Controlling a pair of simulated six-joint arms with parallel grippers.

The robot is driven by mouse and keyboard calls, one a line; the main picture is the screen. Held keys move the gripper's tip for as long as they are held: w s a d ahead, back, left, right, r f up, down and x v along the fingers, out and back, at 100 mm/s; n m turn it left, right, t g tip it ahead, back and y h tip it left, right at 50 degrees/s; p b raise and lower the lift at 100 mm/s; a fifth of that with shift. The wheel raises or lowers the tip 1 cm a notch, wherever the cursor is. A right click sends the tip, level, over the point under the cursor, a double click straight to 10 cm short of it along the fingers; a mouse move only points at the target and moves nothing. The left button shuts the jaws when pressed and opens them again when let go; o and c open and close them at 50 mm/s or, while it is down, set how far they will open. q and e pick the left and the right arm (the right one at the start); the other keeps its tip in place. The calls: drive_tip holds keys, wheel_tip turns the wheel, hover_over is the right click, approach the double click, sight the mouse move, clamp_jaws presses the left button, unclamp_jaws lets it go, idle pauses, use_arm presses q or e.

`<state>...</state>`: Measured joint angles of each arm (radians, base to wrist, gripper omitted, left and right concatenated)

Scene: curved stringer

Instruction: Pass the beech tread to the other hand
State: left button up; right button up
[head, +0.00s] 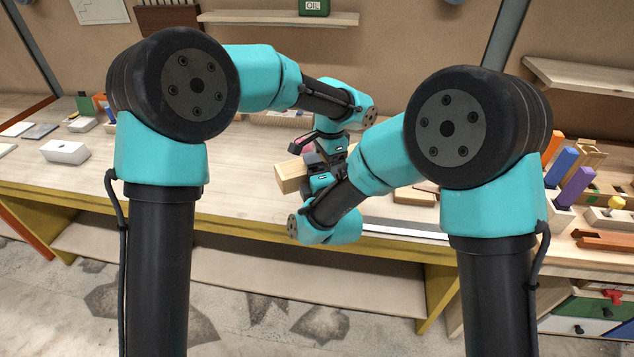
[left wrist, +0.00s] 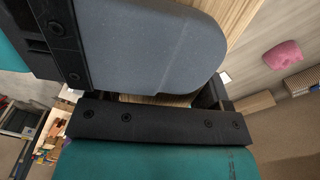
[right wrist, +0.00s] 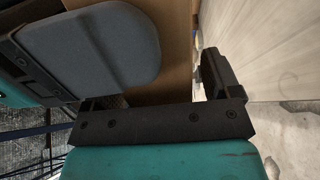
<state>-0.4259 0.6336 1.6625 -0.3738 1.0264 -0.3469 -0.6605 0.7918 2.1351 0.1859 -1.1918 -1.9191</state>
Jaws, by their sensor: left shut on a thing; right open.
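The beech tread (head: 291,177) is a pale wooden block above the bench in the middle of the head view, its left end sticking out beside my two grippers. My left gripper (head: 325,158) is shut on it from the far side; its wood grain shows past the grey finger in the left wrist view (left wrist: 238,18). My right gripper (head: 319,178) is close below, on the near side, and open. In the right wrist view the tread (right wrist: 176,45) shows as a brown face between the spread fingers. Much of the tread is hidden by the grippers.
The bench top (head: 232,185) is clear to the left of the grippers. A white box (head: 67,152) stands at the left. A purple block (head: 578,185) and other parts crowd the right end. A pink object (left wrist: 284,54) lies on the bench behind.

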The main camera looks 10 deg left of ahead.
drive_tip(key=shift+w+a, duration=0.2)
drive_tip(key=shift+w, duration=0.25)
drive_tip(key=c, duration=1.3)
use_arm(q)
drive_tip(key=o, duration=1.4)
use_arm(e)
drive_tip(key=shift+r, duration=0.1)
drive_tip(key=shift+c, duration=0.5)
use_arm(q)
wheel_tip(320, 180, up, 12)
drive_tip(key=shift+r, duration=0.1)
